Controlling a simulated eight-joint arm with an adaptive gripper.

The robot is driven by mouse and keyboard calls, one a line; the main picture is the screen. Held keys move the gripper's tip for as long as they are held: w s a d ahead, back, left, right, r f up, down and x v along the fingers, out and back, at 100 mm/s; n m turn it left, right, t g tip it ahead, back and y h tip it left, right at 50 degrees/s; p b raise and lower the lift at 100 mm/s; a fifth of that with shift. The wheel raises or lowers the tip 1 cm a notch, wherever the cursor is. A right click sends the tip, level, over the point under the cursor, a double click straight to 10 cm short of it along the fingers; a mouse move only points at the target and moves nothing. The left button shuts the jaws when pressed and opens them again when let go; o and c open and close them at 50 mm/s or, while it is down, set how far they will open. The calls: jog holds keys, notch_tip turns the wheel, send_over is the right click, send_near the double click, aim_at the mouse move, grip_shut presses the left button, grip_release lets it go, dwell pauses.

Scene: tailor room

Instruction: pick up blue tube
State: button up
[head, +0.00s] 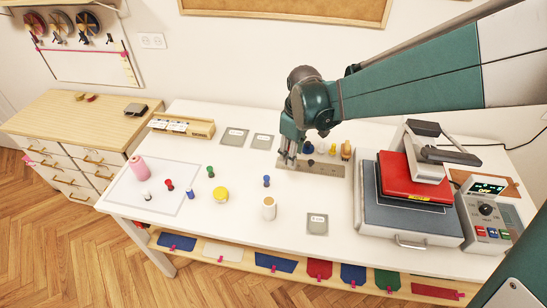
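Several small blue items show in the head view, and I cannot tell which is the blue tube. A blue piece (308,148) stands beside my gripper, partly hidden behind it, next to yellow and orange pieces. Another blue piece (266,181) stands alone near the table's middle. A third blue piece (189,195) stands left of the yellow round item (220,194). My gripper (289,160) points down over the left end of a grey-brown strip (325,168). Its fingertips are small and dark, so whether they are open or shut on something is unclear.
The white table (235,235) has free room at its front. A heat press (405,225) with a red top and a control box (487,218) stand at right. A pink bottle (138,167), small spools and a cream roll (269,208) stand at left and middle.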

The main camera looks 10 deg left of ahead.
aim_at(266, 177)
jog(key=a+f+n, duration=0.1)
jog(key=a+f, duration=0.2)
jog(key=w+a+f+n+g, duration=0.1)
jog(key=a+f, duration=0.3)
jog(key=a+f+n, duration=0.1)
jog(key=a+f, duration=0.2)
jog(key=shift+w+a+f+h, duration=0.15)
jog(key=shift+f+h, duration=0.05)
jog(key=shift+h, duration=0.1)
jog(key=shift+n, duration=0.3)
jog(key=shift+f, duration=0.15)
jog(key=shift+f, duration=1.2)
jog(key=shift+f, duration=0.15)
jog(key=shift+w+f, duration=0.1)
jog(key=shift+f, duration=2.35)
jog(key=c, duration=1)
